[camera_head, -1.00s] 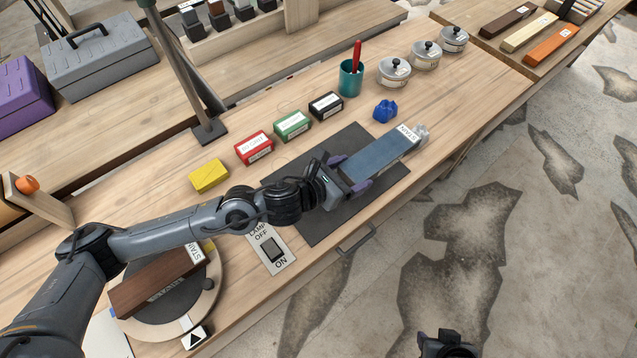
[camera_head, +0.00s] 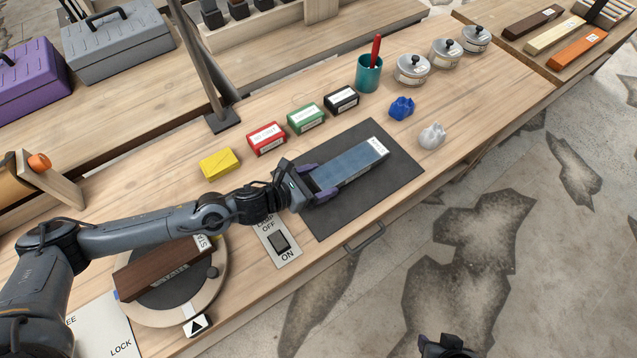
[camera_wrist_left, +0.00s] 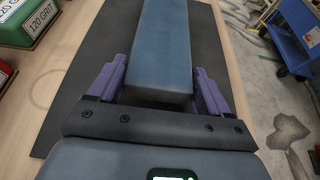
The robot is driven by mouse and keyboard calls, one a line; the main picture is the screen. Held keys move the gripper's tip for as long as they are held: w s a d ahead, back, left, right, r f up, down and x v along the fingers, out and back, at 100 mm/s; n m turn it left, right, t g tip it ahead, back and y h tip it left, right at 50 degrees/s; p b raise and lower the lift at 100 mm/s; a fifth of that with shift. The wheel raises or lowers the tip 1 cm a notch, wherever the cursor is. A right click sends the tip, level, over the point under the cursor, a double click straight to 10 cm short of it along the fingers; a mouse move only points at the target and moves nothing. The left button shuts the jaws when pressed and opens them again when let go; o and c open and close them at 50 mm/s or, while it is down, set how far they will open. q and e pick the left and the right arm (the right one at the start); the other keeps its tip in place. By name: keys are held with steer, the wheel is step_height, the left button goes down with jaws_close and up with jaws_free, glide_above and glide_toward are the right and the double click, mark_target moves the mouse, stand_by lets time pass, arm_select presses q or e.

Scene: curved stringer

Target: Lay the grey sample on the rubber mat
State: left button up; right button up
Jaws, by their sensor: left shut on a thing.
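The grey sample (camera_head: 348,168) is a long blue-grey board with a white label at its far end. My left gripper (camera_head: 318,182) is shut on its near end, with purple fingers on both sides. In the left wrist view the sample (camera_wrist_left: 163,50) runs straight out between the fingers. It is over the dark rubber mat (camera_head: 388,177), within the mat's outline. I cannot tell whether it touches the mat. My right gripper (camera_head: 447,347) shows only partly at the bottom edge, away from the bench, its jaws unclear.
Yellow (camera_head: 219,164), red (camera_head: 267,139), green (camera_head: 306,118) and black (camera_head: 342,100) blocks line the mat's far side. A blue lump (camera_head: 401,108) and a whitish lump (camera_head: 432,135) sit beyond its far end. A turntable (camera_head: 212,292) with a brown board and a lamp switch (camera_head: 279,242) are nearer.

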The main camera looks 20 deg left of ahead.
arm_select(q)
steer(key=shift+f, duration=0.55)
steer(key=o, duration=0.8)
steer(key=shift+f, duration=0.2)
steer(key=shift+c, duration=0.2)
steer(key=o, duration=0.4)
steer(key=shift+r, duration=0.15)
